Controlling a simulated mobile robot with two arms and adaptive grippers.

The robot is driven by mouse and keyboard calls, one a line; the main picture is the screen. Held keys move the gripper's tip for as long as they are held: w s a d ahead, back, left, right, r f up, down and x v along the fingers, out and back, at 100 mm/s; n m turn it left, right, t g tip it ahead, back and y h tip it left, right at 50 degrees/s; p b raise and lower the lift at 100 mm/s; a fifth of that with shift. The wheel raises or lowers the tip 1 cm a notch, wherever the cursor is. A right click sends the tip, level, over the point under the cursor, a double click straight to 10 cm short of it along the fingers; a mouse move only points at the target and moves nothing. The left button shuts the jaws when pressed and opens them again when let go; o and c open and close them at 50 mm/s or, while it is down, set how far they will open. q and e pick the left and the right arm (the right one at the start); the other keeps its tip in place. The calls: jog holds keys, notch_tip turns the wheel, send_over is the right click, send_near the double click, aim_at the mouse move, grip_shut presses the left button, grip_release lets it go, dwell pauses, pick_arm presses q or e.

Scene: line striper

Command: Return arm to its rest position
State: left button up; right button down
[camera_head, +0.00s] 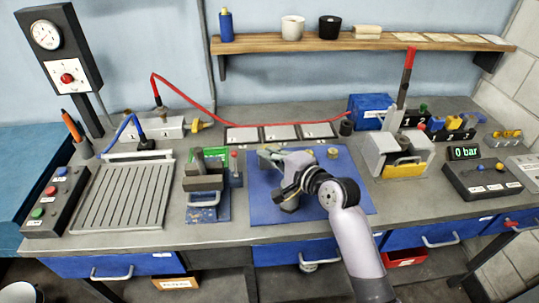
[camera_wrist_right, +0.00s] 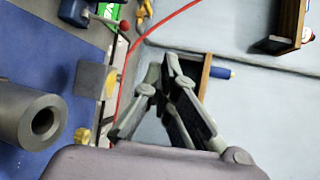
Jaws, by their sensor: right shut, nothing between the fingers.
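My right arm comes in from the bottom right of the head view and reaches over the blue mat (camera_head: 262,205). My right gripper (camera_head: 270,156) is above the far left part of the mat, its fingers pointing left and away. In the wrist view its fingers (camera_wrist_right: 168,68) are closed together with nothing between them. A grey hollow cylinder (camera_wrist_right: 32,122) lies beyond the gripper to the left in the wrist view, over the blue mat. My left arm and gripper are not in view.
A green-and-blue vise-like fixture (camera_head: 205,185) stands left of the mat. A grey and yellow machine (camera_head: 402,155) stands right of it. A red hose (camera_head: 185,95) runs behind. A wooden shelf (camera_head: 270,42) overhangs the back. The grooved plate (camera_head: 120,195) at left is clear.

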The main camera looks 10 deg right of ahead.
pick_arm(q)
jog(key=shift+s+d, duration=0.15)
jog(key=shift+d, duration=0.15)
